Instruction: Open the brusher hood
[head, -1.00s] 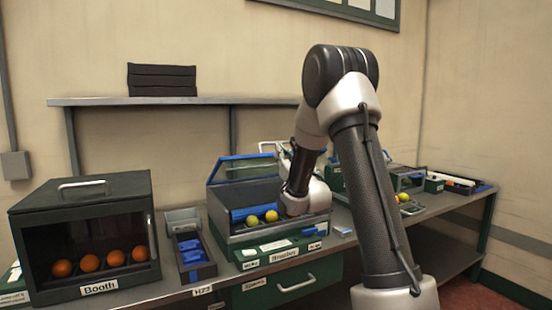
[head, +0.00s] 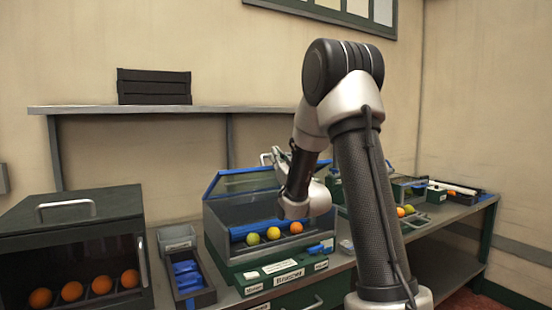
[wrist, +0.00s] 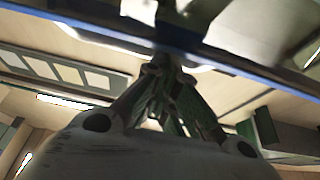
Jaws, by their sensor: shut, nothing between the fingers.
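The brusher (head: 222,237) is an open-fronted grey and green box labelled "Brusher" on the bench. Its clear hood (head: 240,182) has a blue frame and stands raised and tilted back over the box. A yellow-green fruit (head: 253,238), a yellow fruit (head: 273,233) and an orange fruit (head: 296,227) rest by the blue roller inside. My arm reaches across the right side of the hood and hides part of it. In the wrist view my gripper (wrist: 162,68) is shut and empty, just by a blue-edged bar (wrist: 230,62); I cannot tell whether they touch.
A dark booth (head: 75,215) with several oranges stands at the left. A narrow tray (head: 196,300) with blue items lies between booth and brusher. More trays and fruit are at the right of the bench. A shelf (head: 85,109) with a black box (head: 154,87) is behind.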

